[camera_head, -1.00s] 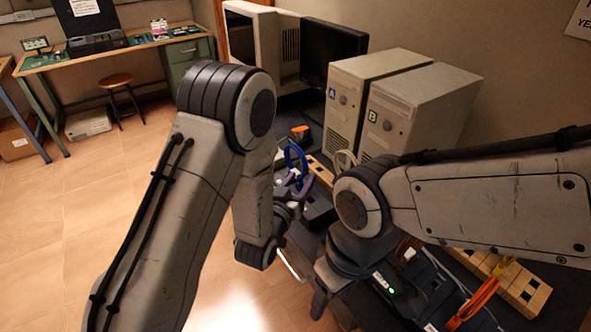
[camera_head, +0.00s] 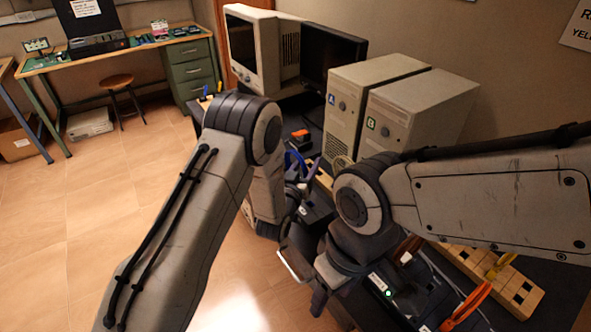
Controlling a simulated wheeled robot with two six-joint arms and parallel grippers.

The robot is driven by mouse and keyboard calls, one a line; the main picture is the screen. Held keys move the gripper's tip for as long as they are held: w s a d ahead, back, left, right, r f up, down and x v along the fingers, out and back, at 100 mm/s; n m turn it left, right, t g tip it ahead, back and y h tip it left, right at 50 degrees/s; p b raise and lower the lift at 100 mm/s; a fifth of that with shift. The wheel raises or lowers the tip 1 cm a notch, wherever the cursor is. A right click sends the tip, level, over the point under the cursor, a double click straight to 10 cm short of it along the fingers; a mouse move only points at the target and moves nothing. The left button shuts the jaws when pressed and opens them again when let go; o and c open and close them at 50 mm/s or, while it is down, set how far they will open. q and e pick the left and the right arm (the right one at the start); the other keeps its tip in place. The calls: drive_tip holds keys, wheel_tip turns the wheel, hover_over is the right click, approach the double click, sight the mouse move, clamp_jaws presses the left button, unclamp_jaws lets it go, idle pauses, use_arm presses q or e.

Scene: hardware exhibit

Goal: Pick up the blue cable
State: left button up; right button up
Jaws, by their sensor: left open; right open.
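The blue cable (camera_head: 289,160) lies on the dark bench, just right of my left arm. Only part of its blue loop shows; the rest is hidden behind my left arm and gripper. My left gripper (camera_head: 302,187) is open, low beside the cable and mostly hidden by its own wrist. I cannot tell whether the cable is between its fingers. My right gripper (camera_head: 318,300) is open, lower in the picture, near the bench's front edge and away from the blue cable.
Two beige computer towers, A (camera_head: 345,115) and B (camera_head: 400,120), stand behind the cable. A monitor (camera_head: 330,58) is further back. An orange-and-black item (camera_head: 301,136) lies near the cable. An orange cable (camera_head: 468,303) and a wooden rack (camera_head: 490,280) are at lower right.

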use_arm(q)
drive_tip(key=shift+w+d, duration=0.15)
drive_tip(key=shift+w, duration=0.2)
drive_tip(key=shift+c, duration=0.3)
clamp_jaws()
drive_tip(key=shift+r, duration=0.15)
